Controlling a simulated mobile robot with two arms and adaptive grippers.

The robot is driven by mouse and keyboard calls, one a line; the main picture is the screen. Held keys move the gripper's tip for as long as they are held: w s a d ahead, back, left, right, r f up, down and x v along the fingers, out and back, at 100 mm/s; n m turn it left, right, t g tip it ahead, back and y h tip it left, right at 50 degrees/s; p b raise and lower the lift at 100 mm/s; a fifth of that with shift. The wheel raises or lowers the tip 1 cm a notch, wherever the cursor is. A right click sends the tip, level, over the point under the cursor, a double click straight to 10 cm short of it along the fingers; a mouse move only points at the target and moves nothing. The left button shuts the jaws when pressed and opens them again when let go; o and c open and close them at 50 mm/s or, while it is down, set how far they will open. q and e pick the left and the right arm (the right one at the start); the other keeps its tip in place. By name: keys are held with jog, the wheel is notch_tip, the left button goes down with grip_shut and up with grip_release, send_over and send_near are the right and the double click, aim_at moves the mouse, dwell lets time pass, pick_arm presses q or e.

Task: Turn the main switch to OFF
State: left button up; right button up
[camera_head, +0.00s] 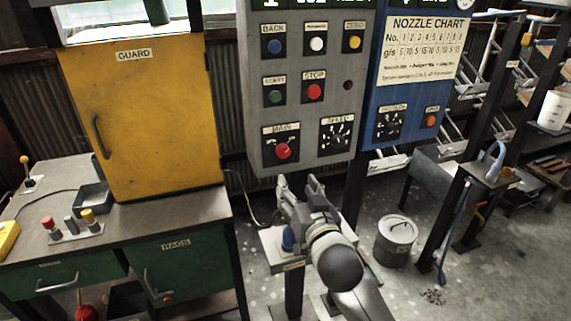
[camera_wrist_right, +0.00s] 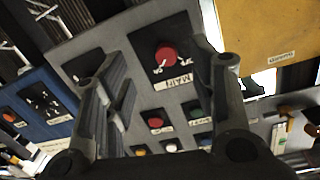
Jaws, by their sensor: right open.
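The main switch (camera_head: 283,151) is a red rotary knob under a MAIN label, low on the left of the grey control panel (camera_head: 327,100). In the right wrist view the red knob (camera_wrist_right: 166,55) appears between my fingers, beyond their tips, with the picture rotated. Which mark the knob points to is too small to tell. My right gripper (camera_head: 298,181) is open and empty, just below the panel's lower edge in the head view; its fingers also show in the right wrist view (camera_wrist_right: 150,75). I see no contact with the knob. My left gripper is out of view.
A speed dial (camera_head: 336,133) sits right of the main switch, with the red stop button (camera_head: 314,92) and green start button (camera_head: 275,96) above. A blue panel (camera_head: 404,122) adjoins on the right. A small stand (camera_head: 270,240) with a blue object is beside my right arm.

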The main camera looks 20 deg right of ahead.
aim_at(284, 154)
jog(key=shift+t, duration=0.3)
jog(key=w, duration=0.3)
jog(key=w+r+p, duration=0.1)
jog(key=w, duration=0.2)
jog(key=w+r, duration=0.1)
jog(key=w, duration=0.3)
jog(key=shift+d+r, duration=0.15)
jog(key=shift+r, duration=0.1)
jog(key=shift+c, duration=0.2)
jog(key=c, duration=1)
